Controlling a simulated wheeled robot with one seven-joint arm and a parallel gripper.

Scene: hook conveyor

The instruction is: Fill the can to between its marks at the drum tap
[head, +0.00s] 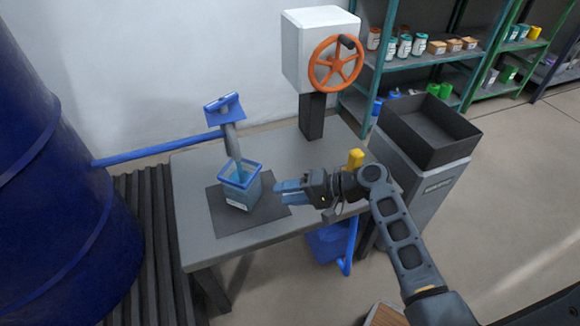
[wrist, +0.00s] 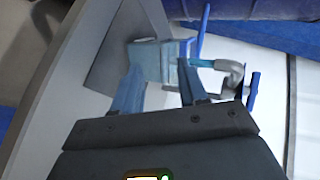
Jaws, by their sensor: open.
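The open-topped blue can (head: 240,190) stands upright on a dark mat on the table, with a white label on its front. The grey tap spout (head: 231,140), with a blue handle (head: 223,102), hangs above it. In the wrist view my gripper (wrist: 160,76) points at the can (wrist: 150,60). The can's marks and liquid level cannot be made out.
The blue drum (head: 45,190) stands at left, joined to the tap by a blue pipe (head: 155,153). A white box with an orange handwheel (head: 335,62) stands at the table's back right. A grey bin with a black tray (head: 428,120) stands right of the table (head: 190,205).

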